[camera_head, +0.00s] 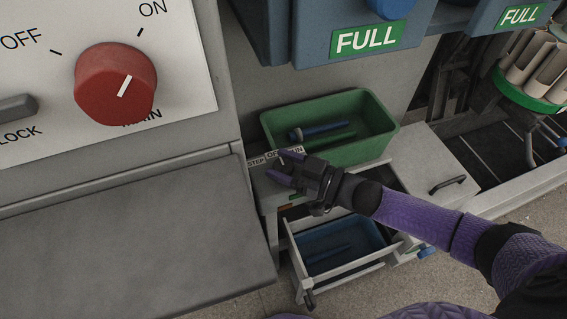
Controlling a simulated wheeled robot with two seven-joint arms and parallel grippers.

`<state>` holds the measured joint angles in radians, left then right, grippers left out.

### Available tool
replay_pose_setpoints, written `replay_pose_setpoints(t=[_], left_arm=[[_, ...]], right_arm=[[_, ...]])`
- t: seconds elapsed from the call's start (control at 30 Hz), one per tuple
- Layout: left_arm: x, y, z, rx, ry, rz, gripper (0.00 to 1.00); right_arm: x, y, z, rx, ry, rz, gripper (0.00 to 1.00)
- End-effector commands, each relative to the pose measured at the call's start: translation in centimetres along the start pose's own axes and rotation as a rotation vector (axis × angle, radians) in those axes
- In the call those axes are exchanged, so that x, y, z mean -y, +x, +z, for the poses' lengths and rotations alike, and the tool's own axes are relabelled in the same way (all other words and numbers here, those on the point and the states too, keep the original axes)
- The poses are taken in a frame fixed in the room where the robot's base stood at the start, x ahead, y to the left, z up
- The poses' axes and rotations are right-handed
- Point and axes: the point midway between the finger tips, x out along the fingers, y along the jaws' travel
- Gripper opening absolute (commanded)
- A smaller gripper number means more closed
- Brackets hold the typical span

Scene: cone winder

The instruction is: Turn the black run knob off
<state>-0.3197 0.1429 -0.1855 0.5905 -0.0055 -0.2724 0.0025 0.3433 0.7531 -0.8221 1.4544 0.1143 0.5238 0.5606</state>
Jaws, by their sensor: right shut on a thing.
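A small panel with the labels STEP, OFF and RUN (258,161) sits in front of the green bin, low in the middle of the view. My right gripper (281,168), with purple fingers, is at this panel, just below the labels. Its fingers are closed around the black run knob, which they mostly hide. A short pale mark shows between the fingertips, but I cannot tell clearly which label it points to. My left gripper is not in view.
A large red MAIN knob (116,84) is on the white panel at upper left. A green bin (374,150) with blue and green rods stands behind my gripper. An open drawer (300,270) holding a blue tray is below my forearm. Blue housings marked FULL (367,39) hang above.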

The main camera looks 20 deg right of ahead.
Motion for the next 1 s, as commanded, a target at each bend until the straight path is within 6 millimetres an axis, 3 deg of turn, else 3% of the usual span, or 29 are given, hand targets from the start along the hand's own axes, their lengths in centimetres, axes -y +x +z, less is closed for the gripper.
replay_pose_setpoints(t=[0.27, 0.3, 0.43, 0.77, 1.0], left_arm=[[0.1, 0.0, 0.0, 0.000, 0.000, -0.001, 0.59], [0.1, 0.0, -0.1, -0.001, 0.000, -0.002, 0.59], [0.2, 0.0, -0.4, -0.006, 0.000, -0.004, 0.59], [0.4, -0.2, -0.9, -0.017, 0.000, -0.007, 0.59], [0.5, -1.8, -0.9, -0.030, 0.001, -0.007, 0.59]], right_arm=[[0.0, 0.0, 0.1, 0.004, 0.001, 0.001, 0.01], [0.0, 0.0, 0.1, 0.003, 0.001, 0.001, 0.64], [0.0, 0.0, 0.1, 0.002, 0.000, 0.001, 0.92], [0.0, -0.5, 0.0, 0.002, 0.000, 0.001, 0.94], [0.0, -6.3, -0.2, 0.006, 0.001, 0.002, 0.94]])
